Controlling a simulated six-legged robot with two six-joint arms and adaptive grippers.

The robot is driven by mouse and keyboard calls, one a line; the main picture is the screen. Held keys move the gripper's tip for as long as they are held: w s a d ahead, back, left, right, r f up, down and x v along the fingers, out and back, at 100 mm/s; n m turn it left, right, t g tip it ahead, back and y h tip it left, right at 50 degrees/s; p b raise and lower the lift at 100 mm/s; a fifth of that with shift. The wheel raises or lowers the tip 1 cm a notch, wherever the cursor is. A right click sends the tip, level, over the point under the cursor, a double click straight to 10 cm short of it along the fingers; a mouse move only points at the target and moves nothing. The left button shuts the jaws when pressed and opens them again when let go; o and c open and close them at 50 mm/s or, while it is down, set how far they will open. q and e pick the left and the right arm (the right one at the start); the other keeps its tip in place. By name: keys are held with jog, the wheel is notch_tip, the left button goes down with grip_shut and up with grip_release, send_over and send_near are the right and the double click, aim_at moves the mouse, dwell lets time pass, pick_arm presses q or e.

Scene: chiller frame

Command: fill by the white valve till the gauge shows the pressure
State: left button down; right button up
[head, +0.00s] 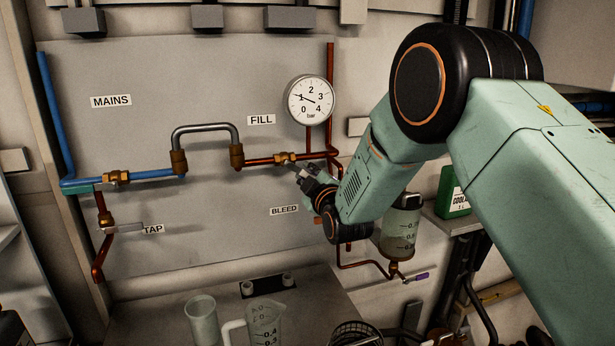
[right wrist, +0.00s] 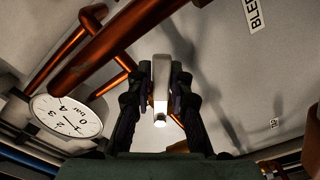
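The fill valve's brass body (head: 285,158) sits on the copper pipe, right of the FILL label and below the gauge. Its pale lever (right wrist: 160,88) stands between the fingers of my right gripper (right wrist: 158,100) in the right wrist view. The fingers look closed on it from both sides. In the head view my right gripper (head: 308,178) is at the valve, and hides most of the lever. The round white gauge (head: 311,101) is marked 0 to 4 bar; its needle points close to 1. The gauge also shows, tilted, in the right wrist view (right wrist: 68,117). My left gripper is not in view.
A grey bridging hose (head: 206,128) joins the blue mains pipe (head: 155,174) to the copper pipe. The tap lever (head: 125,228) is lower left. A clear vessel (head: 400,228) hangs behind my right arm. Jugs (head: 265,322) stand on the bench in front.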

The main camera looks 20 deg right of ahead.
jog(key=o, duration=0.3)
jog(key=shift+f, duration=0.1)
jog(key=s, duration=1.2)
dwell(6.4)
